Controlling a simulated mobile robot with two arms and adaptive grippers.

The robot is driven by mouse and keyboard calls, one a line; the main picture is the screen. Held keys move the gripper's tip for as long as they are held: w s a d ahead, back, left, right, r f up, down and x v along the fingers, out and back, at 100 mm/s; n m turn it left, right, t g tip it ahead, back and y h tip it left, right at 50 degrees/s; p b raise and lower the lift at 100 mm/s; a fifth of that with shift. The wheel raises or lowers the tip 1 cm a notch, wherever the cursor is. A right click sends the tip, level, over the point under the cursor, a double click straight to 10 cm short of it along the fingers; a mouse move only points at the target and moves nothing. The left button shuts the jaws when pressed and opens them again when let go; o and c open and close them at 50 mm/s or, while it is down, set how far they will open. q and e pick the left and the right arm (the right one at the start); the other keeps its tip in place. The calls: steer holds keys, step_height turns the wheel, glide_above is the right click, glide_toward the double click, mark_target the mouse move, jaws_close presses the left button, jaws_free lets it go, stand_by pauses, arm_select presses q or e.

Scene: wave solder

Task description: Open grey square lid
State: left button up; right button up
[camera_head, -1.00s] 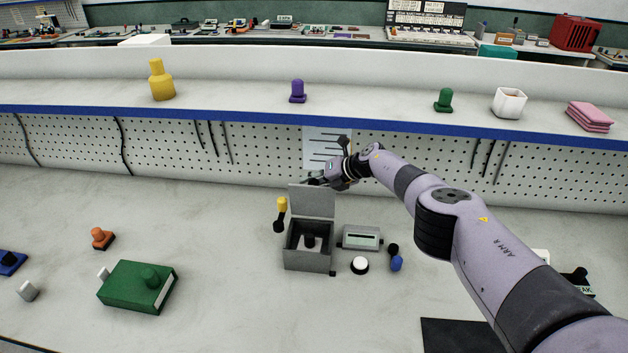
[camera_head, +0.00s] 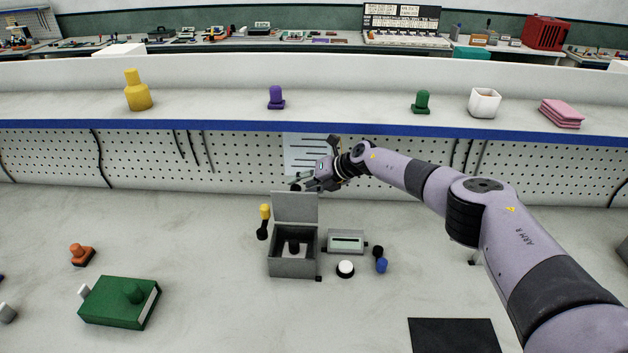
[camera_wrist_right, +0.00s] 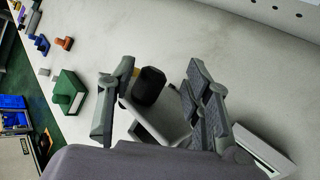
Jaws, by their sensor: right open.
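The grey square lid (camera_head: 295,207) stands raised, roughly upright, at the back edge of the grey box (camera_head: 292,265). The box is open at the top and a dark knob-like object (camera_head: 293,248) shows inside it. My right gripper (camera_head: 305,182) is just above and behind the top edge of the lid. In the right wrist view its two fingers (camera_wrist_right: 158,95) are spread apart with nothing clearly held between them. Part of the grey box shows below and between the fingers there, largely hidden by them. My left gripper does not show.
A yellow-topped black handle (camera_head: 264,220) is left of the box. A small grey display unit (camera_head: 346,238), a white round button (camera_head: 345,269) and a blue knob (camera_head: 381,266) are to its right. A green block (camera_head: 118,303) lies at the left. The shelf is behind.

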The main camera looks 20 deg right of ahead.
steer(key=shift+v, duration=2.1)
steer(key=shift+f, duration=0.1)
